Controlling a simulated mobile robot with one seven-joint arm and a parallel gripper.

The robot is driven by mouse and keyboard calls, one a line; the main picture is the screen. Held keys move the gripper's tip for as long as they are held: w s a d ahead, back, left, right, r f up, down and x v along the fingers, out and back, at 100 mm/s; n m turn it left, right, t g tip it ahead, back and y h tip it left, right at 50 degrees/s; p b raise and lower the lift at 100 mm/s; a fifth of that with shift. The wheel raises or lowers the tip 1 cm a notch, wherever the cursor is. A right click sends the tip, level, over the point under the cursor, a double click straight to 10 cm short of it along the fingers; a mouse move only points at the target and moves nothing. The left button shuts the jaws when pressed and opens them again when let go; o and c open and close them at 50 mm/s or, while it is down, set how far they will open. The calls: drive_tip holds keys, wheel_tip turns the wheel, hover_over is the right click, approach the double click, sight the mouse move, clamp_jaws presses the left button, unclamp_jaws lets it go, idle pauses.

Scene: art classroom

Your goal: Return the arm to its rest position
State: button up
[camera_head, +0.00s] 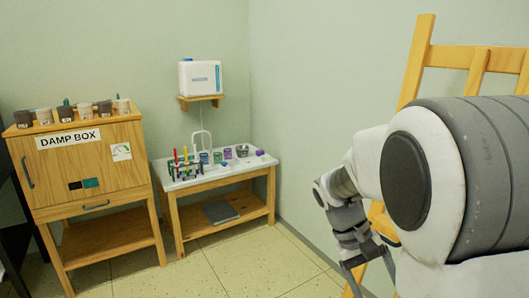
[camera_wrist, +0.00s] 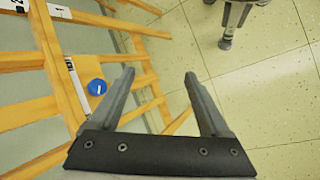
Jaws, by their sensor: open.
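My gripper (camera_wrist: 157,85) is open in the wrist view, with two grey fingers spread apart and nothing between them. Beyond the fingers I see the tiled floor and part of a wooden frame (camera_wrist: 40,60). In the head view my white and grey arm fills the right side, bent, with its far end low near the easel (camera_head: 418,62). The fingertips are hard to make out in the head view.
A wooden cabinet marked DAMP BOX (camera_head: 85,165) with cups on top stands at the left. A small table (camera_head: 215,182) holds a rack and several jars. A white container (camera_head: 200,78) sits on a wall shelf. The floor (camera_head: 240,262) in front is clear.

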drive_tip(key=s+a+r+t+y, duration=0.5)
drive_tip(key=s+a+r+t, duration=0.3)
drive_tip(key=s+t, duration=0.3)
wheel_tip(320, 180, up, 24)
drive_tip(key=g+p, duration=0.1)
drive_tip(key=p, duration=2.2)
drive_tip(key=shift+s+a+f+g, duration=0.15)
drive_tip(key=shift+s+g, duration=0.15)
drive_tip(key=shift+s, duration=0.15)
